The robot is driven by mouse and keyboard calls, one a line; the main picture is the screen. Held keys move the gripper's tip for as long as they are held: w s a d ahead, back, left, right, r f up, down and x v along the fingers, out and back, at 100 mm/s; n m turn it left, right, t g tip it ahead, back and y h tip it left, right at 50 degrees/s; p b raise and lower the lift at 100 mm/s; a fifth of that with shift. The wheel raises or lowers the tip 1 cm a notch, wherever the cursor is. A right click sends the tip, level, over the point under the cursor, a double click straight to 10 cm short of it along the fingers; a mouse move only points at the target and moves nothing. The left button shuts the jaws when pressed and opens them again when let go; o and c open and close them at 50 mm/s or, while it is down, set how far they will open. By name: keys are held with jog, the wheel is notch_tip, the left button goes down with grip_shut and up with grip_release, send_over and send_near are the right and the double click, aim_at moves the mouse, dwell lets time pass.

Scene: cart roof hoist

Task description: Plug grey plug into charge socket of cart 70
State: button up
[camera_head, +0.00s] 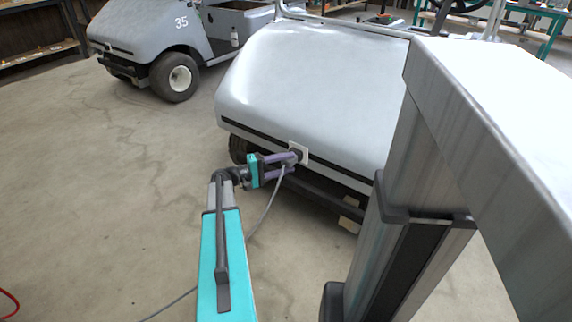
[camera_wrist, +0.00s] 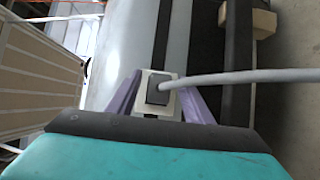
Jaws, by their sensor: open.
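The grey plug (camera_wrist: 160,90) sits at the white charge socket plate (camera_wrist: 147,74) on the front of the near silver cart (camera_head: 300,85); it appears to be seated in the socket. The socket plate also shows in the head view (camera_head: 302,150). The plug's grey cable (camera_wrist: 240,77) leads away from it and hangs to the floor in the head view. My gripper (camera_head: 288,163) is open, with its purple fingers on either side of the plug, apart from it as far as I can see. The near cart's number is not visible. The socket opening is hidden behind the plug.
A second grey cart (camera_head: 150,35) marked 35 stands at the back left. A black bumper strip (camera_head: 330,188) runs below the socket. A wooden block (camera_head: 350,220) is under the near cart. A red hose (camera_head: 8,304) lies at the left edge.

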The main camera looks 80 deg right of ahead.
jog(key=shift+w, duration=0.1)
jog(key=p+v, duration=0.2)
jog(key=v, duration=1.1)
jog(key=shift+w+a+p, duration=0.25)
jog(key=shift+p, duration=0.05)
dwell(0.5)
